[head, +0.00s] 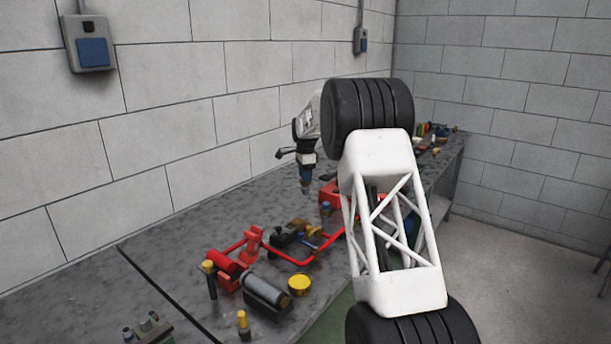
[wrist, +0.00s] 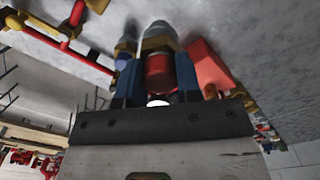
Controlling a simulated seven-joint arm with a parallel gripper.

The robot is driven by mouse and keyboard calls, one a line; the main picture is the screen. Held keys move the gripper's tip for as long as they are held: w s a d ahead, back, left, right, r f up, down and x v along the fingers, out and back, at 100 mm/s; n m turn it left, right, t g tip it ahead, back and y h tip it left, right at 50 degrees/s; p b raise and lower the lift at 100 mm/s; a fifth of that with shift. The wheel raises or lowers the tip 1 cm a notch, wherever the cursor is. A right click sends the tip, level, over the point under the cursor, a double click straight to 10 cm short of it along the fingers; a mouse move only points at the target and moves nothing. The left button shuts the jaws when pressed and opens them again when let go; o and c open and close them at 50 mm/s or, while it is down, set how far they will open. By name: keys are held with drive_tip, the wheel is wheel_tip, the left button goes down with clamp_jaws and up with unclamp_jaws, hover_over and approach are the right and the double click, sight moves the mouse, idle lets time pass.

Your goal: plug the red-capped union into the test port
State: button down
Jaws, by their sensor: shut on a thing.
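My gripper (wrist: 159,68) is shut on the red-capped union (wrist: 160,73) in the wrist view, with a blue finger on either side of its red part. Beyond the red, the union shows a brass-coloured collar and a grey rounded end. In the head view my gripper (head: 306,184) points down over the bench, left of a red fitting (head: 330,197); the union is too small to make out there. A red block (wrist: 209,68) is close to the right finger in the wrist view. I cannot tell which part is the test port.
The grey bench (head: 190,242) runs along the block wall. A red pump assembly with a red pipe (head: 318,258), a grey cylinder (head: 266,290) and a yellow round cap (head: 299,284) stands nearer the camera. Loose small parts lie at the far end.

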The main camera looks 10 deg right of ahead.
drive_tip(key=shift+s+a, duration=0.25)
drive_tip(key=shift+s, duration=0.25)
drive_tip(key=shift+s+a, duration=0.25)
drive_tip(key=shift+s, duration=0.2)
drive_tip(key=s+a+f, duration=0.2)
drive_tip(key=s+a, duration=0.1)
drive_tip(key=s, duration=0.5)
drive_tip(key=shift+s, duration=0.3)
drive_tip(key=shift+a, duration=0.1)
drive_tip(key=shift+f, duration=2.15)
drive_tip(key=shift+f, duration=1.7)
idle(2.0)
